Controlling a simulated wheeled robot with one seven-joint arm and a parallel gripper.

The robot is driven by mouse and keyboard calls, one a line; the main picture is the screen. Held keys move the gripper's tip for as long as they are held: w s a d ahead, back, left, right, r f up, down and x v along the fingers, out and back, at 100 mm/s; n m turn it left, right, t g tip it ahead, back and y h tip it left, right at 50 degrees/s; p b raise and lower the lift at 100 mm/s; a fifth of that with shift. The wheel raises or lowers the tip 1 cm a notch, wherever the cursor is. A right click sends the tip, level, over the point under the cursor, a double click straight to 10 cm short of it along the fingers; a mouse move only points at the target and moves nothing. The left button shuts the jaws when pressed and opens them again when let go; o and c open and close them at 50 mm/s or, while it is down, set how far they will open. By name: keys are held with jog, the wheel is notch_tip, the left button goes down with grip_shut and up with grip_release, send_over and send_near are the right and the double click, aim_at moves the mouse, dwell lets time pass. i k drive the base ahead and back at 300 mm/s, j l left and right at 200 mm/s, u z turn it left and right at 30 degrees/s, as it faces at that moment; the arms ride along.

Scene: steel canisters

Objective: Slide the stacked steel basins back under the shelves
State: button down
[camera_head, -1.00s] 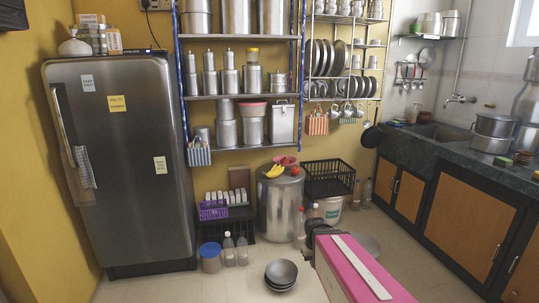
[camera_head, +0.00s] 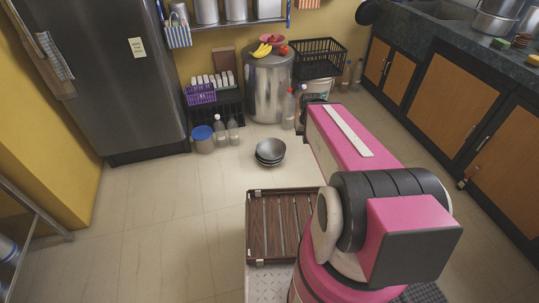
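The stacked steel basins (camera_head: 270,151) sit on the tiled floor near the middle of the view, nested one in another, in front of the large steel drum. The wall shelves (camera_head: 238,22) show only their lowest board, at the top edge. The floor beneath them holds the drum, bottles and racks. My pink arm reaches forward to the right of the basins, apart from them in the picture.
The steel drum (camera_head: 268,88) carries bananas and a pink bowl. Clear bottles (camera_head: 226,131) and a blue-lidded tub (camera_head: 203,139) stand left of the basins. A black crate (camera_head: 318,55) is behind right. The fridge (camera_head: 100,85) is left, cabinets (camera_head: 456,97) right. Open floor lies left of the basins.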

aim_at(270, 152)
jog(key=j+z, duration=0.1)
jog(key=j, duration=1)
jog(key=k+j+z, duration=0.15)
jog(key=j, duration=0.95)
